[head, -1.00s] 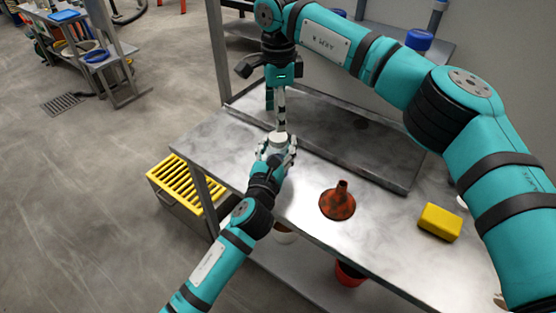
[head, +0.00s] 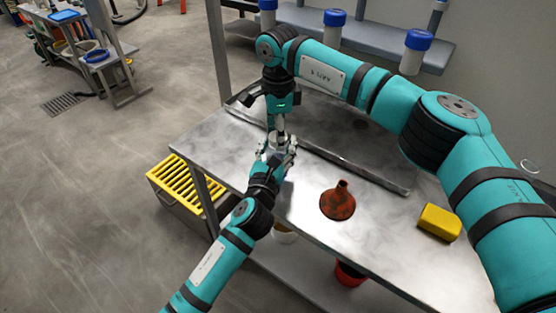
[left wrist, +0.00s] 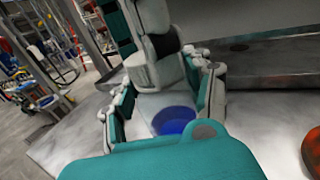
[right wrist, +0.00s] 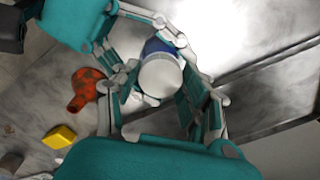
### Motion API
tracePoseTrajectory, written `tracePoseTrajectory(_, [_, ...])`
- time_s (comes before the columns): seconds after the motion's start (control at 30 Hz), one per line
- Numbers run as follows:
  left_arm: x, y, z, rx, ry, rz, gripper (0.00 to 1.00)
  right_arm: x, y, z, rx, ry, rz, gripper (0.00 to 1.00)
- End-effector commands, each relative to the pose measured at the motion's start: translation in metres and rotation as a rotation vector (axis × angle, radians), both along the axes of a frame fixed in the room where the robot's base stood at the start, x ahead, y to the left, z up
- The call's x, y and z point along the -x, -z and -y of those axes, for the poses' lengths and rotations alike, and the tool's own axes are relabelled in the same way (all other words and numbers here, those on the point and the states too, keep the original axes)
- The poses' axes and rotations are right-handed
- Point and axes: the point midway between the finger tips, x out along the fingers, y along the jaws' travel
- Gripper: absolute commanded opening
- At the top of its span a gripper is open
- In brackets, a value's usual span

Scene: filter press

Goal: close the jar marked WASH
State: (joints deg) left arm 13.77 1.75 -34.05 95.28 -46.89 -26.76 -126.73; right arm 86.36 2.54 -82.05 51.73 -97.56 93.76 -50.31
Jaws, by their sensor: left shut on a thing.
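My left gripper (head: 277,150) is shut on a pale jar with blue on it, just above the metal table. The left wrist view shows a round blue part of the jar (left wrist: 174,121) between its fingers. In the right wrist view the jar's round whitish end (right wrist: 160,76) faces the camera, with blue behind it. My right gripper (head: 278,128) points down from above, close over the jar. Its fingers stand apart on either side of the whitish end; contact cannot be told. The WASH mark cannot be read, and the fingers hide much of the jar.
An orange-red funnel (head: 338,203) and a yellow sponge-like block (head: 439,222) lie on the metal table (head: 300,217). Several blue-topped pale jars, one of them (head: 415,52) at the right, stand on the back shelf (head: 368,38). A yellow-slatted bin (head: 185,181) stands left of the table.

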Motion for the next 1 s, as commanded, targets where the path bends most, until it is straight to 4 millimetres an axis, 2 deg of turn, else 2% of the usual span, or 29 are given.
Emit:
tracePoseTrajectory(0.03, [0.0001,0.0003,0.0,-0.001,0.0,-0.001,0.0,-0.0004,-0.0002,0.0001,0.0,0.001,0.002,0.34])
tracePoseTrajectory(0.27, [0.0002,0.0004,0.0001,-0.001,0.0,-0.001,0.0,-0.0008,-0.0004,0.0003,0.0,0.001,0.003,0.05])
tracePoseTrajectory(0.43, [0.0002,0.0003,0.0001,-0.001,0.0,-0.001,0.0,-0.001,-0.0005,0.0005,0.0,0.097,0.004,0.05])
tracePoseTrajectory(0.7, [0.0004,0.0004,0.0002,-0.001,0.001,0.0,0.0,-0.0013,-0.0005,0.0003,-0.001,0.502,0.003,0.05])
tracePoseTrajectory(0.8, [0.0004,0.0004,0.0003,-0.001,0.001,-0.001,0.0,-0.0013,-0.0005,0.0003,-0.001,0.559,0.002,0.05])
tracePoseTrajectory(1.0, [0.0004,0.0004,0.0004,-0.001,0.001,-0.001,0.0,-0.0014,-0.0005,0.0005,-0.001,0.567,0.002,0.04])
